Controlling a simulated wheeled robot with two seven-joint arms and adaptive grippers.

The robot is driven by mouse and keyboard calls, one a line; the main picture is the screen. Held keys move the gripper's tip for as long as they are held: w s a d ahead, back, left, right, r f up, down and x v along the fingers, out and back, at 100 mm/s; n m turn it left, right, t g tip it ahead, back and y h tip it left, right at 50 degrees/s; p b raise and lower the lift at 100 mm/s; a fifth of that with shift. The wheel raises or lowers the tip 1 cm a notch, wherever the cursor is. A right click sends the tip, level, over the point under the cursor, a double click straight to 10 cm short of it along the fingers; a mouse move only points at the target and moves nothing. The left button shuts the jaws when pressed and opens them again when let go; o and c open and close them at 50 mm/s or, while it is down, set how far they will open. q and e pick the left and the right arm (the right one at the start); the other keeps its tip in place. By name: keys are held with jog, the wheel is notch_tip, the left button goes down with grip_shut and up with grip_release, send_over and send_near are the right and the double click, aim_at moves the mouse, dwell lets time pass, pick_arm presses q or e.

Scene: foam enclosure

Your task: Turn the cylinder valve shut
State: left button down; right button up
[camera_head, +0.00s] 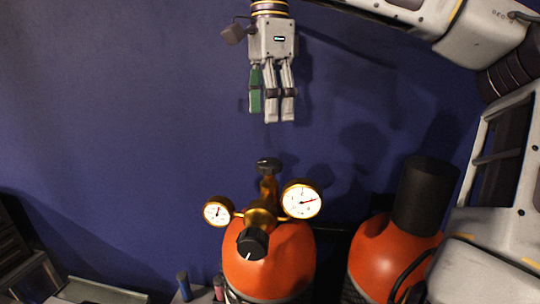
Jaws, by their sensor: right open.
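An orange gas cylinder (270,268) stands at the bottom centre with a brass regulator (262,217) on top. A small dark valve knob (269,165) tops the brass stem, and a larger black knob (252,244) with a white mark faces me. A small round gauge (217,212) is on the left and a bigger gauge (302,199) on the right. My right gripper (271,117) hangs fingers down above the valve knob, open and empty, with a visible gap between them. My left gripper is not in view.
A second orange cylinder (384,262) with a black cap (425,197) stands to the right, near my arm links. A blue wall (130,120) is behind. Small bottles, one blue (184,286), stand at the bottom left.

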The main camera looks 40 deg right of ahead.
aim_at(270, 161)
jog(key=shift+f+p, duration=0.45)
jog(key=shift+f, duration=4.65)
jog(key=c, duration=1)
